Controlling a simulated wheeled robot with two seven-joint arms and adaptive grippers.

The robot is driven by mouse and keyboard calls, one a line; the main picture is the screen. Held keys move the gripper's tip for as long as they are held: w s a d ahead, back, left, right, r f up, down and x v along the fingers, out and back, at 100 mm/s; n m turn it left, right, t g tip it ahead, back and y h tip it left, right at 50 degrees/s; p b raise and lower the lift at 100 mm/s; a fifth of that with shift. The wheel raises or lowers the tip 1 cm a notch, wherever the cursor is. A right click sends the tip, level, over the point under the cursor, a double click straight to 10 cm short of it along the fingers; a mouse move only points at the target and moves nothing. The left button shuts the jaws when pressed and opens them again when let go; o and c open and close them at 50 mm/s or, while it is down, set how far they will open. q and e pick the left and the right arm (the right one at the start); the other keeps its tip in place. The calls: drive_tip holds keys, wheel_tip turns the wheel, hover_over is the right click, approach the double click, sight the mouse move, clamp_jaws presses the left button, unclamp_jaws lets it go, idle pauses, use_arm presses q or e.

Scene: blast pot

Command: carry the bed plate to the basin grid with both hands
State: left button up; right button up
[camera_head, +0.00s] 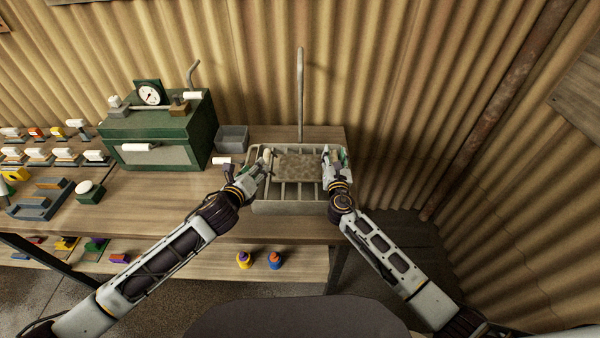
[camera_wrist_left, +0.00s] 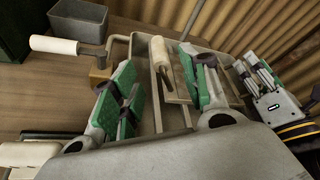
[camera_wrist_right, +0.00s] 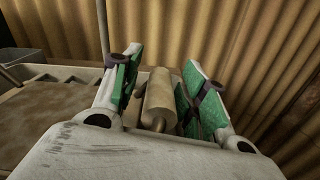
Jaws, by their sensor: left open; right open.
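The bed plate (camera_head: 297,166) is a brown, speckled flat plate lying over the bars of the grey basin grid (camera_head: 299,207). It also shows in the right wrist view (camera_wrist_right: 48,108). My left gripper (camera_head: 262,168) is open at the plate's left end. In the left wrist view a cream handle (camera_wrist_left: 160,52) stands between its spread green-padded fingers. My right gripper (camera_head: 334,160) is open at the right end. In the right wrist view another cream handle (camera_wrist_right: 160,92) lies between its fingers, with gaps beside it. The grippers hide parts of both ends.
A green cabinet (camera_head: 158,130) with a gauge (camera_head: 150,93) stands left of the basin, with a small grey bin (camera_head: 232,138) between. A tall grey pipe (camera_head: 300,95) rises behind the basin. Two small bottles (camera_head: 259,260) stand on the lower shelf. Corrugated walls close the back and right.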

use_arm(q)
drive_tip(key=shift+v, duration=1.05)
use_arm(e)
drive_tip(key=shift+r, duration=0.25)
drive_tip(key=shift+r, duration=4.75)
use_arm(q)
drive_tip(key=shift+r, duration=0.1)
use_arm(e)
drive_tip(key=shift+r, duration=0.1)
use_arm(q)
wheel_tip(320, 180, up, 8)
drive_tip(key=p, duration=0.4)
drive_tip(key=shift+p, duration=0.3)
use_arm(e)
drive_tip(key=shift+r, duration=2.15)
